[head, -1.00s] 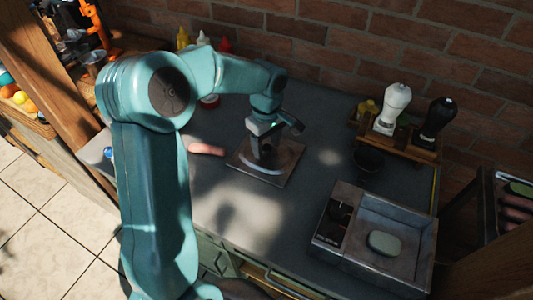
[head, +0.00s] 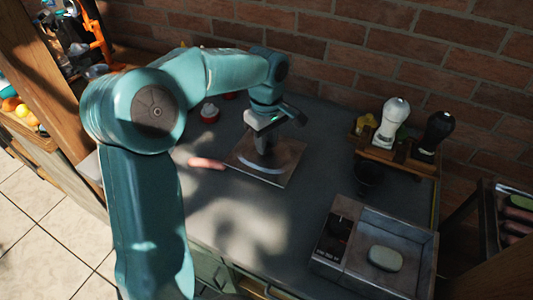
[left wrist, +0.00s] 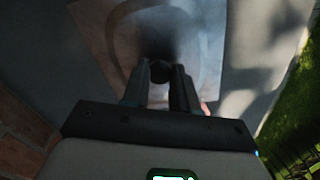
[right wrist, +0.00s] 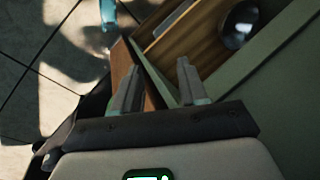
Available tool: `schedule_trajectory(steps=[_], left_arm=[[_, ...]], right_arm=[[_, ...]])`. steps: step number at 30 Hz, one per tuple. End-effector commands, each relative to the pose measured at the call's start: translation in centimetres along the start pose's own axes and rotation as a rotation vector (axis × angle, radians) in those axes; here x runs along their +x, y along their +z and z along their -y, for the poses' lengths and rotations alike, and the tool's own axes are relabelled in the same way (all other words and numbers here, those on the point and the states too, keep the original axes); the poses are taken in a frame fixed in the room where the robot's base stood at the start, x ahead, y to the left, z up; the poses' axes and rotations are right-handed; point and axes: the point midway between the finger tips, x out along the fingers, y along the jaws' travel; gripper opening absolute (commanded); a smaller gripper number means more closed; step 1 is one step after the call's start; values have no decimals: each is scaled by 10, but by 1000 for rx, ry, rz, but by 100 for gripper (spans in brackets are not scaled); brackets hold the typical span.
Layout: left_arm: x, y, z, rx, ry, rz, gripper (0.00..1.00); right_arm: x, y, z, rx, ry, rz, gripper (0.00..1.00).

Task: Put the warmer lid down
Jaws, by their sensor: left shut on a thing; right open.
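The warmer lid, a square metal plate (head: 285,170) with a pale curved mark, lies flat at the dark countertop; I cannot tell whether it touches fully. My left gripper (head: 264,148) is above its middle, pointing down. In the left wrist view, the left gripper (left wrist: 160,80) is shut on the lid's round dark knob (left wrist: 160,70), with the plate (left wrist: 200,35) beyond. The warmer (head: 333,238), a grey box with a dial panel and open basin, stands front right with a pale green oval thing (head: 385,258) inside. My right gripper (right wrist: 156,85) is open and empty near a wooden drawer.
A sausage (head: 207,163) lies left of the lid. A red-and-white jar (head: 209,113) stands behind it. A dark cup (head: 366,174) and a wooden rack with a white mill (head: 394,118) and black mill (head: 436,132) are to the right. Counter in front of the lid is clear.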

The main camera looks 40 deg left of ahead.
Motion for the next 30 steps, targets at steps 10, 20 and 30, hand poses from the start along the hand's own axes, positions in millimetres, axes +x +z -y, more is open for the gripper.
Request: schedule_trajectory(steps=[10,20,30], left_arm=[[-105,0,-1,0,6,-2,0],[-138,0,0,1,2,0,0],[-137,-1,-4,-17,0,0,0]], right_arm=[[-9,0,3,0,0,0,43],[-13,0,5,0,0,0,43],[-13,0,5,0,0,0,43]])
